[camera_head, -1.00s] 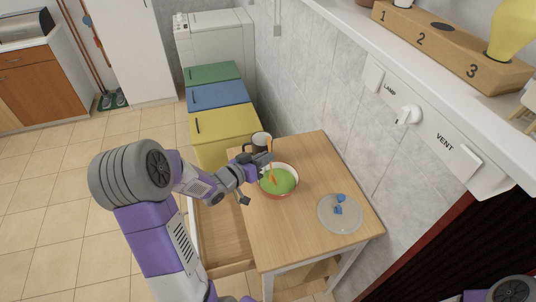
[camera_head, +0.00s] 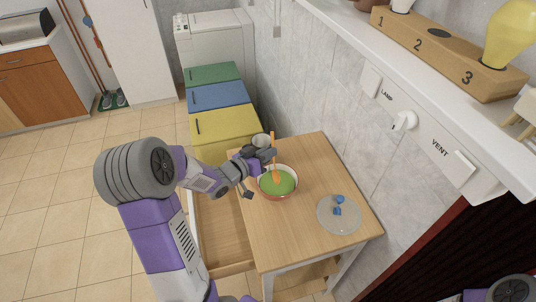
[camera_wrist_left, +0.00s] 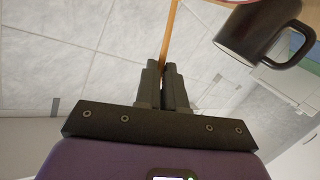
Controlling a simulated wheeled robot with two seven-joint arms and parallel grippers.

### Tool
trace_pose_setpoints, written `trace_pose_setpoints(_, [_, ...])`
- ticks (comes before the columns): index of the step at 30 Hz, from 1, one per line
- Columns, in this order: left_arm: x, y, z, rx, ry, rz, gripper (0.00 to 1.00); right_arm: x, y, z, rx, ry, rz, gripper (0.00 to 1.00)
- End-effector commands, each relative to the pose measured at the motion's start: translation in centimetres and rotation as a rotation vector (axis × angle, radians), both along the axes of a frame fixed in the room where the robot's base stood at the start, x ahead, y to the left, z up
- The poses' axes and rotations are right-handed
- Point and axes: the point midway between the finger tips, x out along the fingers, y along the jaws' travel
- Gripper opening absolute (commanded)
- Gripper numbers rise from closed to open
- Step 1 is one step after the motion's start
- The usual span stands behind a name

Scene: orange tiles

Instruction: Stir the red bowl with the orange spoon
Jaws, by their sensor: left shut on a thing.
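The red bowl (camera_head: 268,196) stands on the small wooden table, with green contents inside and a pale inner rim. The orange spoon (camera_head: 275,172) is upright, its lower end in the green contents. My left gripper (camera_head: 269,155) is shut on the spoon's handle, above the far left rim of the bowl. In the left wrist view, the closed fingers (camera_wrist_left: 166,70) hold the thin spoon handle (camera_wrist_left: 171,38). The spoon's tip is hidden in the contents. My right gripper is out of view.
A dark mug (camera_head: 259,140) stands close behind my left gripper and also shows in the left wrist view (camera_wrist_left: 256,32). A glass lid (camera_head: 338,222) with a blue knob lies near the table's right edge. The drawer (camera_head: 222,232) is open at the left.

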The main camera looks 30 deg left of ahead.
Motion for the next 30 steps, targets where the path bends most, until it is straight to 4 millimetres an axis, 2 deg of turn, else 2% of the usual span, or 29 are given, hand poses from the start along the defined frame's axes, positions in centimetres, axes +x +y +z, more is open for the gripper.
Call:
trace_pose_setpoints(1, [0.1,0.2,0.7,0.001,0.000,0.001,0.00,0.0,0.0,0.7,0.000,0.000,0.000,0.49])
trace_pose_setpoints(16, [1.1,1.4,4.3,0.002,0.000,0.001,0.00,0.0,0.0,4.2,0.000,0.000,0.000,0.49])
trace_pose_setpoints(30, [1.2,1.5,4.4,0.001,0.000,0.001,0.00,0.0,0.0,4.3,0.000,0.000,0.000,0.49])
